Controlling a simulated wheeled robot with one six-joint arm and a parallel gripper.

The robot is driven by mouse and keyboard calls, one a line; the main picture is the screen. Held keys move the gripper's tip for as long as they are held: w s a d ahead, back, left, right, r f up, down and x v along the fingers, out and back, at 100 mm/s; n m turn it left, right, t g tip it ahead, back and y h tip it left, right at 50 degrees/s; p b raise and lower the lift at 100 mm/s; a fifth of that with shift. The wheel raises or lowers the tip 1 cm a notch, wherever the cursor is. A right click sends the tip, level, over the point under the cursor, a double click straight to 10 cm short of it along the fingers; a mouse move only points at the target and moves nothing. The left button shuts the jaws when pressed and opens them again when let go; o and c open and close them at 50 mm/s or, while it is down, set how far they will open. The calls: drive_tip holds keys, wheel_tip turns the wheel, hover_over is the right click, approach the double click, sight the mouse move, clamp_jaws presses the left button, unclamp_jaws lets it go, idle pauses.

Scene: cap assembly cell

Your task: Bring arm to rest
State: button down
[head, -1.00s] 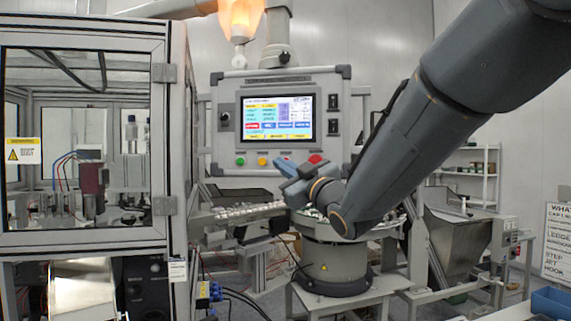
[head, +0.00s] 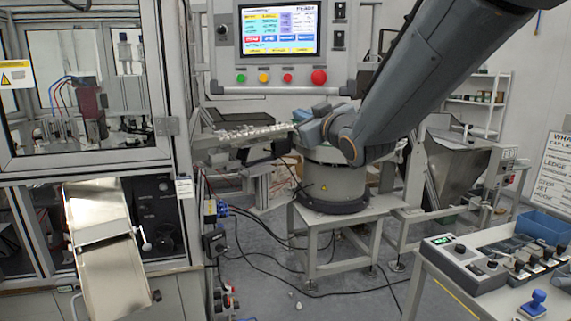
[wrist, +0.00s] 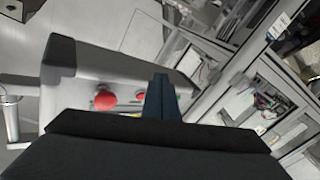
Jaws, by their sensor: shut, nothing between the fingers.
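My arm reaches in from the upper right in the head view, and my gripper (head: 312,122) is at its end, in front of the bowl-like unit on the round grey pedestal (head: 333,185). In the wrist view my gripper (wrist: 161,80) shows its two dark fingers closed together, with nothing between them. The control panel (head: 225,72) stands behind and above the gripper in the head view. Its red button (wrist: 105,100) also shows in the wrist view, left of the fingers. I cannot tell the exact gap between fingers and panel.
A glazed machine enclosure (head: 160,100) stands at left, with a tilted metal chute (head: 105,260) below it. A worktable (head: 455,295) with a blue bin (head: 543,226) and a blue-handled stamp (head: 535,305) is at lower right. Cables lie on the floor (head: 350,270).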

drive_tip(key=s+d+f+m+g+h, duration=0.3)
drive_tip(key=s+d+f, duration=0.15)
drive_tip(key=f, duration=0.55)
drive_tip(key=s+d+f+m+g+h, duration=0.25)
drive_tip(key=d+f, duration=0.35)
drive_tip(key=f, duration=0.4)
drive_tip(key=s+d+f+m+g, duration=0.1)
drive_tip(key=s+f+g, duration=0.2)
drive_tip(key=s+f, duration=0.2)
drive_tip(key=s+d+f+m+g+h, duration=0.1)
drive_tip(key=s+f+g, duration=0.3)
drive_tip(key=s, duration=0.7)
drive_tip(key=s+d+f+m+g, duration=0.1)
drive_tip(key=s+d+f+g, duration=0.1)
drive_tip(key=s+f, duration=0.4)
drive_tip(key=shift+s+d+g+h, duration=0.35)
drive_tip(key=shift+s+g, duration=0.3)
drive_tip(key=shift+s, duration=0.25)
